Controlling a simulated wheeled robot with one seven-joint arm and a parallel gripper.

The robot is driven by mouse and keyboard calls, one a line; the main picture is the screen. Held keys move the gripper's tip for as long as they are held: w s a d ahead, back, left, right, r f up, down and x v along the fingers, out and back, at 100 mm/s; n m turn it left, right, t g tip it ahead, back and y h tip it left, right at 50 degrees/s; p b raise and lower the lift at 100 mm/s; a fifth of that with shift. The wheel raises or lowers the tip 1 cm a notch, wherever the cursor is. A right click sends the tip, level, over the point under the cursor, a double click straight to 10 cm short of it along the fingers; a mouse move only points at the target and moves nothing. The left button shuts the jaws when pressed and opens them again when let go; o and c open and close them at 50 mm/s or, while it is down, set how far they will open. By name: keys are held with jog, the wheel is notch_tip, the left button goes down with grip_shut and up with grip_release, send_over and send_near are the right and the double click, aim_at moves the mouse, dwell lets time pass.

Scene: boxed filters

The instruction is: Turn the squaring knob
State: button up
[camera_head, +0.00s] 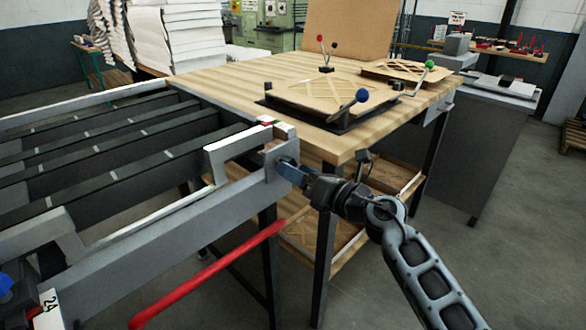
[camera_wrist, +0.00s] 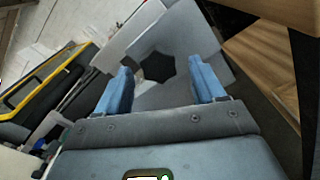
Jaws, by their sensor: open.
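The squaring knob (camera_wrist: 157,66) is a black, lobed knob on a light grey plate in the wrist view. It lies between the two blue fingers of my gripper (camera_wrist: 161,68), with a visible gap on each side. In the head view my gripper (camera_head: 286,170) is at the grey bracket (camera_head: 272,160) on the near right corner of the conveyor frame. The knob is hidden there behind the bracket or my fingers. How far the fingertips reach along the knob is unclear.
The wooden table (camera_head: 215,85) stands just behind my gripper, bearing filter jigs with a blue ball lever (camera_head: 362,95) and a green ball lever (camera_head: 430,65). A red bar (camera_head: 205,277) runs below the conveyor frame. Open floor (camera_head: 490,260) lies to the right.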

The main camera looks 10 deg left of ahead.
jog(key=v, duration=0.5)
jog(key=shift+s+d, duration=0.2)
jog(key=shift+s, duration=0.05)
jog(key=s+d+f+m+t+h, duration=0.15)
jog(key=s+m+t, duration=0.25)
jog(key=s+m, duration=0.55)
jog(key=s+d+f+m+t+h, duration=0.15)
jog(key=s+m+t, duration=0.25)
jog(key=s+m, duration=0.6)
jog(key=s+d+m+g+h, duration=0.1)
jog(key=s+d+m+h, duration=0.2)
jog(key=s+d+m, duration=0.3)
jog(key=s+d+m+g+h, duration=0.1)
jog(key=s+d+m+h, duration=0.3)
jog(key=s, duration=1.2)
jog(key=s+d+m+g+h, duration=0.2)
jog(key=s+d+m+h, duration=0.2)
jog(key=s+d+m, duration=0.5)
jog(key=shift+s+m, duration=0.95)
jog(key=shift+s, duration=0.15)
jog(key=shift+d, duration=0.1)
